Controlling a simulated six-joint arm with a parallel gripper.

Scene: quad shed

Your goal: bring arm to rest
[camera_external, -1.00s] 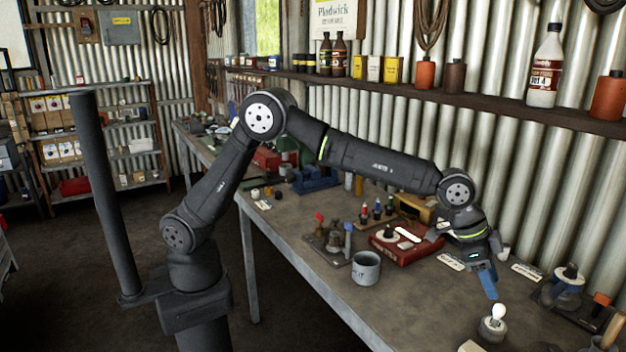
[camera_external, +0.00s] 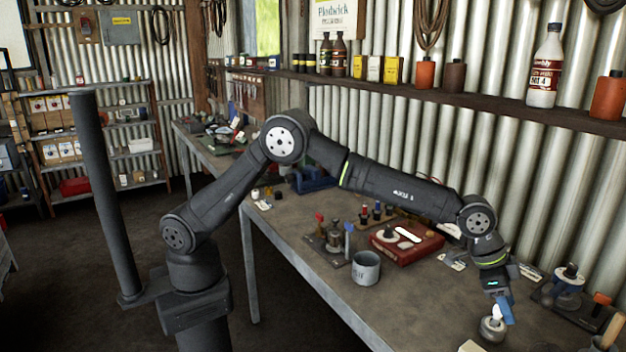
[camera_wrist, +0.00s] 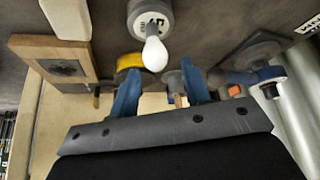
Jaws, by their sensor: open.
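My gripper (camera_external: 502,308) is over the front right part of the workbench, its blue fingers pointing down. It is just above and beside a small grey pot with a white bulb-shaped knob (camera_external: 492,327). In the wrist view, the blue fingers of my gripper (camera_wrist: 160,92) stand apart with nothing held between them. The same white knob (camera_wrist: 154,54) shows beyond the fingertips. I cannot tell from the pictures whether a finger touches it. My arm reaches out over the bench, with the elbow raised.
A grey cup (camera_external: 366,268) and a red box (camera_external: 408,246) stand on the bench (camera_external: 330,290) left of my gripper. A plate with a blue-ringed fitting (camera_external: 568,285) is to the right. A shelf (camera_external: 500,107) with bottles runs along the corrugated wall. Bare bench lies between cup and gripper.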

